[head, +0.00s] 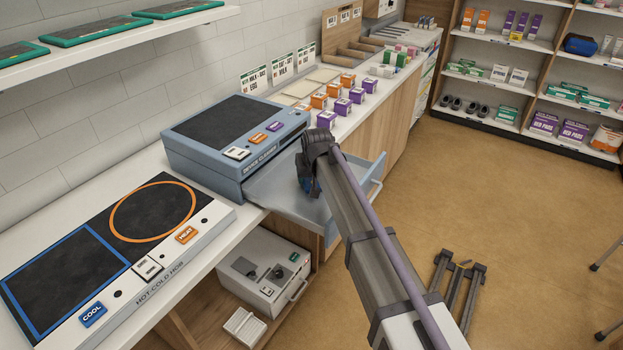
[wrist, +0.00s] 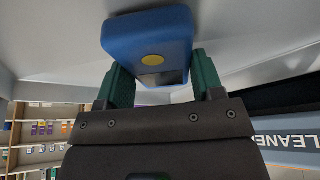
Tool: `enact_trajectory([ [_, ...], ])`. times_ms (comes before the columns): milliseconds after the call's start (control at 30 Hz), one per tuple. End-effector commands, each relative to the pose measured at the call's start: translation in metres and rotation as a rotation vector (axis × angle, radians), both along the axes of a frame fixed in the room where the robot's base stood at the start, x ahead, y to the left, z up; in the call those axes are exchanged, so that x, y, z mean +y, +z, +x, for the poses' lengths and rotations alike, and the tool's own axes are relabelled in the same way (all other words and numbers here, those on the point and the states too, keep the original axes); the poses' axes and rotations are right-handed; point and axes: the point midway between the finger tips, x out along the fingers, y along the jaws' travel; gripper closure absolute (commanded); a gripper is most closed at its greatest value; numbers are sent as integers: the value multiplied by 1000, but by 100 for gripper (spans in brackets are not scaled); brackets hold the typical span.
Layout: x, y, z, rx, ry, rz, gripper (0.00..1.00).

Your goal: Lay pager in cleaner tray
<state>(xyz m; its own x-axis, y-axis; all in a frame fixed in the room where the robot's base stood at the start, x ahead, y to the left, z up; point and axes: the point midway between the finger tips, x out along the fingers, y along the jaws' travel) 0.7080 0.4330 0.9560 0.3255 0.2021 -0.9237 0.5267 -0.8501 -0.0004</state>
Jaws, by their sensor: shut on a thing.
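The pager (wrist: 150,38) is a blue block with a yellow round button, seen close up in the wrist view. My gripper (wrist: 153,85) is shut on it, with a green finger on each side. In the head view my gripper (head: 308,183) is over the pulled-out tray (head: 268,190) of the blue-grey cleaner (head: 235,135). Only a small blue patch of the pager shows beneath it there. The pager is over or in the tray; I cannot tell whether it touches the tray floor. Some of the tray is hidden behind my arm.
A hot-cold hob (head: 110,250) lies on the counter left of the cleaner. Orange and purple boxes (head: 333,103) stand behind the cleaner on the right. The tray handle (head: 376,183) juts out past the counter edge. The floor (head: 480,200) at right is mostly clear.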

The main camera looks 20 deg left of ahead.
Motion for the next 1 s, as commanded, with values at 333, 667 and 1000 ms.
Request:
enact_trajectory([
  [333, 0, -3, 0, 0, 0, 0, 19],
  [667, 0, 0, 0, 0, 0, 0, 13],
  [1000, -13, 67, -20, 0, 0, 0, 13],
])
